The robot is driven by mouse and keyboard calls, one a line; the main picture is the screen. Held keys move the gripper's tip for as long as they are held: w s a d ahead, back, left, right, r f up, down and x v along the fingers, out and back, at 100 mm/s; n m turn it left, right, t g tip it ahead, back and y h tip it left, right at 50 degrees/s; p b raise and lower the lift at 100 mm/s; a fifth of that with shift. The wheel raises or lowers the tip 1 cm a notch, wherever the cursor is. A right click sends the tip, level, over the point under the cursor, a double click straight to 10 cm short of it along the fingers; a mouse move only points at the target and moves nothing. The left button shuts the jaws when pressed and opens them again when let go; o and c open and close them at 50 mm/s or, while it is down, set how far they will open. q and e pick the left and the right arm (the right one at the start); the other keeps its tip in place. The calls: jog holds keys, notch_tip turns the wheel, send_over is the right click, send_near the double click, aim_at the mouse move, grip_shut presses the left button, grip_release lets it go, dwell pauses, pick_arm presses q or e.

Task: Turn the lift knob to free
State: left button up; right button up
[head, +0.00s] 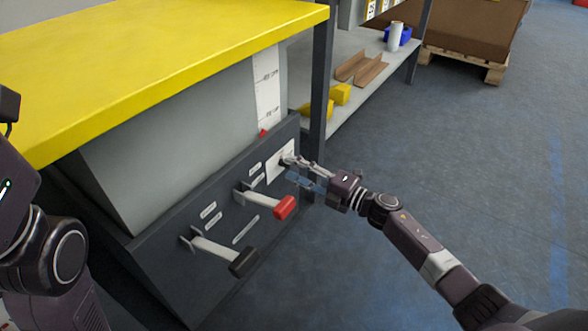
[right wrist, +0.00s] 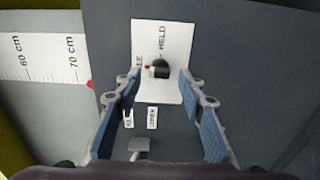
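The lift knob (right wrist: 160,69) is a small dark knob with a red-and-white pointer, on a white plate (right wrist: 174,32). "HELD" is printed on the plate above the knob, and a partly hidden label ending in "EE" is at its left. The pointer is toward the left. In the head view the plate (head: 273,168) is on the dark panel, partly covered by my right gripper (head: 289,163). My right gripper is open; in the right wrist view its fingers (right wrist: 158,82) stand on both sides of the knob, with gaps. My left gripper is not in view.
A red-handled lever (head: 285,207) and a black-handled lever (head: 243,262) stick out from the panel below the plate. A yellow tabletop (head: 160,60) overhangs at left. A ruler scale (head: 267,90) is above the panel. The floor at right is clear.

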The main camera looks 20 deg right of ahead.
jog(key=v, duration=1.1)
jog(key=shift+s, duration=0.15)
jog(key=shift+d, duration=0.15)
